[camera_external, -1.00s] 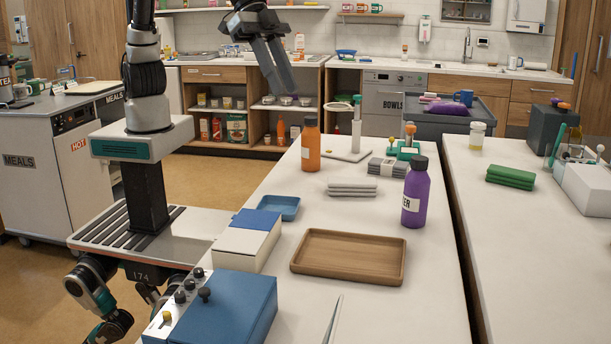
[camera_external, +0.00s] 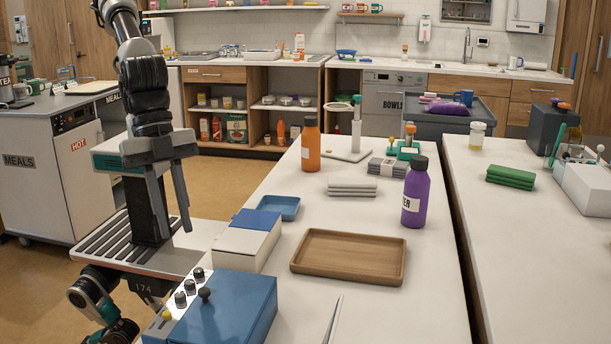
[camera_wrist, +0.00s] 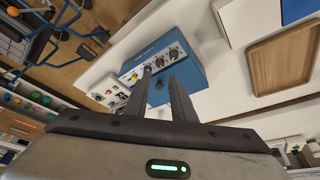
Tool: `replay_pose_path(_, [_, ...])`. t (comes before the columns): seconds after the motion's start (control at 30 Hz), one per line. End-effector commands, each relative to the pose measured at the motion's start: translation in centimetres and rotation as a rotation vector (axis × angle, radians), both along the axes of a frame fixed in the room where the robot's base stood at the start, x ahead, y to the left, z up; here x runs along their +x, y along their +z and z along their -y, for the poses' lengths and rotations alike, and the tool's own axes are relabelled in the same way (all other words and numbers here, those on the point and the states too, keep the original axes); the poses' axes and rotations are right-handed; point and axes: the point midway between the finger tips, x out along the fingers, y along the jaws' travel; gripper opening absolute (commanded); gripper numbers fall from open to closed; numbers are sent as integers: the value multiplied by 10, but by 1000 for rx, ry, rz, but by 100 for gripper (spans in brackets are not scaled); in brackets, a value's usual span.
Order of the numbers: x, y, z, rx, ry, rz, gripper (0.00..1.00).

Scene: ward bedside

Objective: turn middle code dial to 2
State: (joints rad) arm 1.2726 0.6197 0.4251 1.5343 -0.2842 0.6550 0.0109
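The blue lockbox (camera_external: 235,312) stands at the near left end of the white counter. Its sloped pale panel (camera_external: 170,323) carries three dark dials in a row and a yellow button (camera_external: 166,314). The middle dial (camera_external: 189,286) sits between the other two; its setting is too small to read. In the wrist view the box (camera_wrist: 186,80) and the middle dial (camera_wrist: 160,62) show beyond my fingers. My gripper (camera_external: 174,228) points down, open and empty, left of the counter and above and behind the panel. It touches nothing. Its fingers (camera_wrist: 160,76) are apart in the wrist view.
A cream box with a blue lid (camera_external: 250,240) stands just behind the lockbox. A blue tray (camera_external: 280,206), a wooden tray (camera_external: 330,277), an orange bottle (camera_external: 310,145) and a purple bottle (camera_external: 415,195) stand farther along.

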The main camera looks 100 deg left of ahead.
Motion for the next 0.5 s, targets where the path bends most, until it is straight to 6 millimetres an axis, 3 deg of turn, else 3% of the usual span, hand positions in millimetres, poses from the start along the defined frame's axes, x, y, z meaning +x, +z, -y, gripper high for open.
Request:
replay_pose_path(0.2, [13, -46, 12, 3, 2, -1, 23])
replay_pose_path(0.5, [23, -79, 23, 0, 0, 0, 23])
